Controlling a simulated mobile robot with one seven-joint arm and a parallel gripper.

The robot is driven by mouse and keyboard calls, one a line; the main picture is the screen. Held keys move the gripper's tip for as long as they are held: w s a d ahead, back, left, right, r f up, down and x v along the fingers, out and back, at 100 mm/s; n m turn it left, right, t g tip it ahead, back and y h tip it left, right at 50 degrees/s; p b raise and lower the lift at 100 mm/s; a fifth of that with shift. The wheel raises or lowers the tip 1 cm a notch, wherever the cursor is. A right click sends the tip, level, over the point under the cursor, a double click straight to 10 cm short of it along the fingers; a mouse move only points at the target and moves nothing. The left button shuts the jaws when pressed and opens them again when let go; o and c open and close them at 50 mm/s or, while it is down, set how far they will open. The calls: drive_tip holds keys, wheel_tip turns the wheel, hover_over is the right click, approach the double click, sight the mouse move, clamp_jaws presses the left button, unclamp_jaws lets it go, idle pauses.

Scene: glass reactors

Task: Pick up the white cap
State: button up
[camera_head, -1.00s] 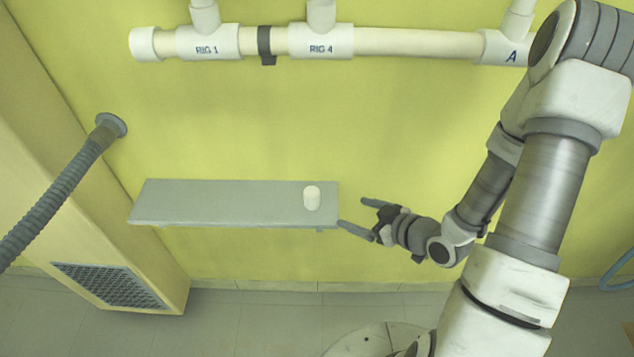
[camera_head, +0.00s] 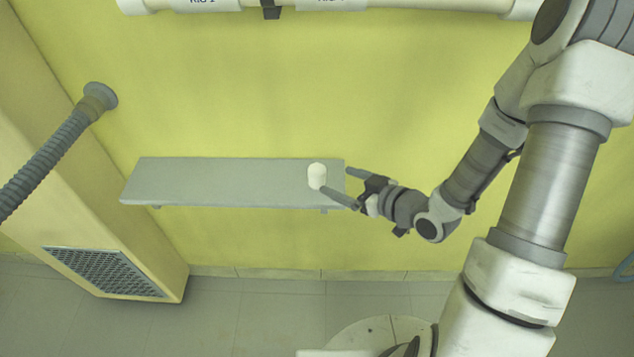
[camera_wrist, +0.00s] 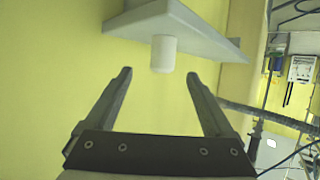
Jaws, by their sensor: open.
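The white cap (camera_head: 317,176) stands near the right end of the grey shelf (camera_head: 220,184) in the head view. It also shows in the wrist view (camera_wrist: 163,54), ahead of the fingertips and between their lines. My gripper (camera_head: 335,180) is open and empty, coming from the right at the shelf's right end. In the head view the lower finger's tip overlaps the cap's lower edge; whether it touches cannot be told. In the wrist view the two fingers (camera_wrist: 158,75) are apart, with a gap before the cap.
A pipe (camera_head: 420,5) runs along the wall above the shelf. A grey corrugated hose (camera_head: 50,150) and a vent grille (camera_head: 103,272) are at the left. The yellow wall is close behind the shelf. The rest of the shelf top is bare.

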sight(309, 170)
drive_tip(key=shift+w+a+f+b, duration=0.3)
drive_tip(key=shift+f+b, duration=0.1)
drive_tip(key=shift+b, duration=1.45)
drive_tip(key=b, duration=0.3)
drive_tip(key=shift+a+f+b, duration=0.2)
drive_tip(key=shift+a+b, duration=0.1)
drive_tip(key=shift+b, duration=0.1)
drive_tip(key=b+x, duration=0.4)
drive_tip(key=x, duration=0.6)
drive_tip(key=shift+a+r, duration=0.1)
drive_tip(key=shift+r, duration=0.1)
drive_tip(key=c, duration=1.4)
drive_tip(key=shift+r, duration=0.2)
